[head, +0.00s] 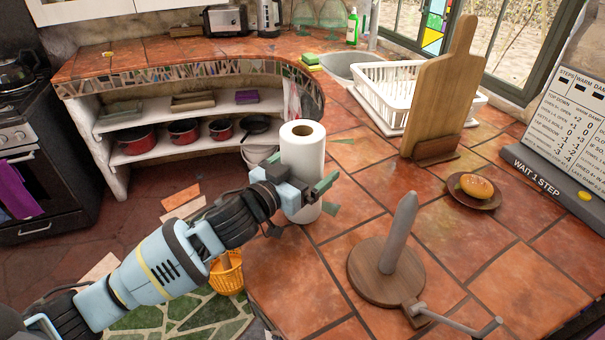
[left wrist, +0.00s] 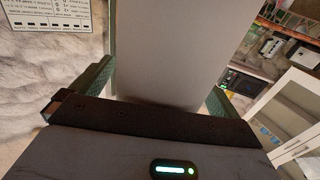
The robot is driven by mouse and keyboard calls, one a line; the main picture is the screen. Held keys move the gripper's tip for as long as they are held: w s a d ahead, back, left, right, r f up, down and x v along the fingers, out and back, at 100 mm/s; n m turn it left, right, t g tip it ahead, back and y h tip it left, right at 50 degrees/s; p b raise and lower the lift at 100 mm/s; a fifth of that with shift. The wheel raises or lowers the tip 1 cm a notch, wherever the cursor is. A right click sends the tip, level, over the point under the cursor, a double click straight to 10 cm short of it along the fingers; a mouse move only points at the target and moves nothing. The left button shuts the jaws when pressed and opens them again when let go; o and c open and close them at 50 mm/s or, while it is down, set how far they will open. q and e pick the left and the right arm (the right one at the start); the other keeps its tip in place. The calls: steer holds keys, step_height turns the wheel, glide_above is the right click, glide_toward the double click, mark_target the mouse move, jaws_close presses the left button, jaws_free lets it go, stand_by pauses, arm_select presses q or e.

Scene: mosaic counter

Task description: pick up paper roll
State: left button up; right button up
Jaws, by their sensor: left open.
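The white paper roll (head: 303,152) stands upright near the counter's curved front edge, its brown core hole showing at the top. My left gripper (head: 327,194) is at the roll's lower half, partly in front of it. In the left wrist view the roll (left wrist: 180,45) fills the space between the green fingers of my left gripper (left wrist: 160,88). The jaws are open, one finger on each side of the roll. Whether either finger touches it I cannot tell. My right gripper is not in view.
A wooden holder with an upright grey peg (head: 358,272) stands right of the roll. Behind it are a tall cutting board (head: 436,95), a white dish rack (head: 374,103) and a burger on a plate (head: 487,203). Tiled counter between the roll and the board is clear.

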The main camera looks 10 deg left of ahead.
mark_target(305, 153)
arm_select(q)
steer(key=shift+c, duration=0.3)
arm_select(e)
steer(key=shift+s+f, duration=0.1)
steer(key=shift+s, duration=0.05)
arm_select(q)
steer(key=c, duration=1.1)
steer(key=shift+o, duration=0.2)
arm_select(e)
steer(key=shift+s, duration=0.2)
arm_select(q)
steer(key=shift+r, duration=0.1)
step_height(305, 153, up, 4)
steer(key=shift+w+f, duration=0.1)
steer(key=shift+f, duration=0.15)
steer(key=s+a+r, duration=0.1)
steer(key=s+a, duration=0.8)
steer(key=a, duration=0.4)
steer(key=shift+s+r+b, duration=0.2)
steer(key=shift+s+b, duration=0.05)
steer(key=shift+b, duration=0.2)
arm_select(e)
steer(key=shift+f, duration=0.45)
